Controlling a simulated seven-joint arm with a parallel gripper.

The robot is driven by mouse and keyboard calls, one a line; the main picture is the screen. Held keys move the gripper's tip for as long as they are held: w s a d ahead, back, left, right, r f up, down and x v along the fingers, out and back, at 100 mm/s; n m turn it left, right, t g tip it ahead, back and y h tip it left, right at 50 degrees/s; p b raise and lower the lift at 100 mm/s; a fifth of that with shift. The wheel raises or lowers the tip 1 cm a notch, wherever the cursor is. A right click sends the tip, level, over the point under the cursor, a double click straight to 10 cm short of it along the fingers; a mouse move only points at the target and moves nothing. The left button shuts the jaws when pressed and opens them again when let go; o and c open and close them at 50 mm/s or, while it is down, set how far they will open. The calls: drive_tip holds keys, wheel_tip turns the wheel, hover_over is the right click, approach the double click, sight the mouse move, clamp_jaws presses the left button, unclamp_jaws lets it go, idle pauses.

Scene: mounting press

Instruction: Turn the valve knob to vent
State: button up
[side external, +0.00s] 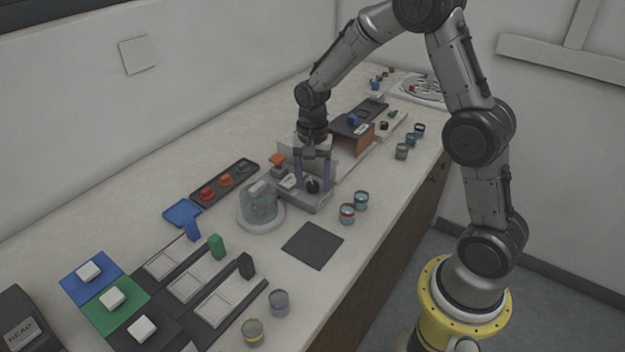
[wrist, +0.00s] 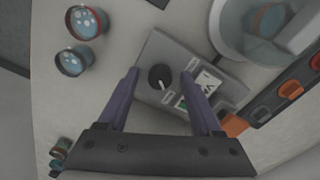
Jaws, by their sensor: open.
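The valve knob (side external: 313,185) is a dark round knob on the grey valve block (side external: 318,204), low at the front of the press area in the side view. In the wrist view the knob (wrist: 160,75) shows a white pointer mark toward the lower right. White labels (wrist: 206,82) and a small green patch (wrist: 182,103) are on the block beside it. My gripper (side external: 313,174) points down over the block. Its purple fingers are open, one on each side of the knob in the wrist view (wrist: 160,73), with gaps visible. Whether the fingertips are level with the knob is unclear.
A clear chamber on a round base (side external: 262,221) stands close left of the block. Lidded jars (side external: 361,201) stand to its right. An orange-topped part (side external: 277,159) and a tray of coloured pieces (side external: 225,182) are behind. A dark mat (side external: 312,246) lies clear in front.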

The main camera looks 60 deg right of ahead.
clamp_jaws()
idle(0.4)
drive_tip(key=shift+n, duration=0.3)
drive_tip(key=n, duration=0.3)
drive_tip(key=shift+n, duration=0.3)
drive_tip(key=n, duration=0.3)
drive_tip(key=shift+n, duration=0.3)
drive_tip(key=n, duration=0.4)
drive_tip(key=shift+d, duration=0.1)
drive_tip(key=shift+n, duration=2)
